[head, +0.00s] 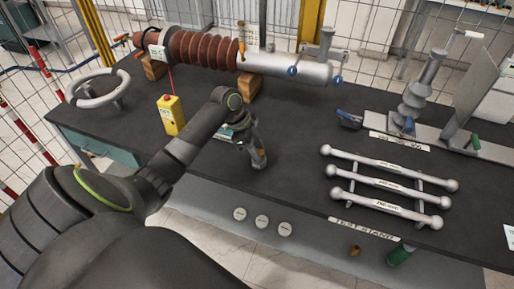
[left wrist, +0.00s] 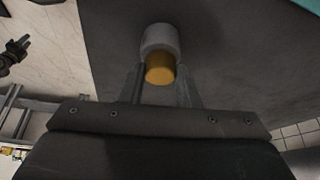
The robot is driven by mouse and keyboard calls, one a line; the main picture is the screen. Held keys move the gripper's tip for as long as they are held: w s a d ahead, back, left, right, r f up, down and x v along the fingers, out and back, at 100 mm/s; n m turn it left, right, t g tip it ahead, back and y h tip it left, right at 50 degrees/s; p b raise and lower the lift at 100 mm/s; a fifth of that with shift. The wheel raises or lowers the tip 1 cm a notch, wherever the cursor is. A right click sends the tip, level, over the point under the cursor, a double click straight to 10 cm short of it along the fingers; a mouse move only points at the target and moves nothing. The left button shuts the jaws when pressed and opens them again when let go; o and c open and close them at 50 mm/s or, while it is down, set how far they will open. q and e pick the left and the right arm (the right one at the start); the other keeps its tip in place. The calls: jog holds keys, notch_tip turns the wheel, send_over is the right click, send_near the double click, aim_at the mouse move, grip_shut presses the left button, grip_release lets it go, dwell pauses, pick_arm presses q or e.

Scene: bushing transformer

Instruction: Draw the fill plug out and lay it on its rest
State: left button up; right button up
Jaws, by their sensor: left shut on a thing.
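My left gripper (head: 257,160) hangs over the front part of the dark bench in the head view. In the left wrist view, the left gripper (left wrist: 160,82) is shut on a short plug with a brass-yellow end (left wrist: 160,70) and a pale grey cylindrical part (left wrist: 159,40). I take it for the fill plug; it is hard to make out in the head view. The brown ribbed bushing (head: 205,50) lies on wooden blocks behind the gripper, with its grey metal tube to the right. Which spot is the plug's rest cannot be told. My right gripper is not in view.
A yellow box (head: 170,114) stands left of my forearm, and a grey handwheel (head: 97,88) is farther left. A rack of three pale rods (head: 387,184) lies right of the gripper. Bare bench top (head: 300,130) lies between. A grey ribbed post (head: 420,85) stands at right.

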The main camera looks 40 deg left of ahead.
pick_arm(q)
jog(key=o, duration=1.1)
jog(key=shift+c, duration=0.2)
jog(key=b+v, duration=0.2)
jog(key=v, duration=1.5)
jog(key=shift+r, duration=0.2)
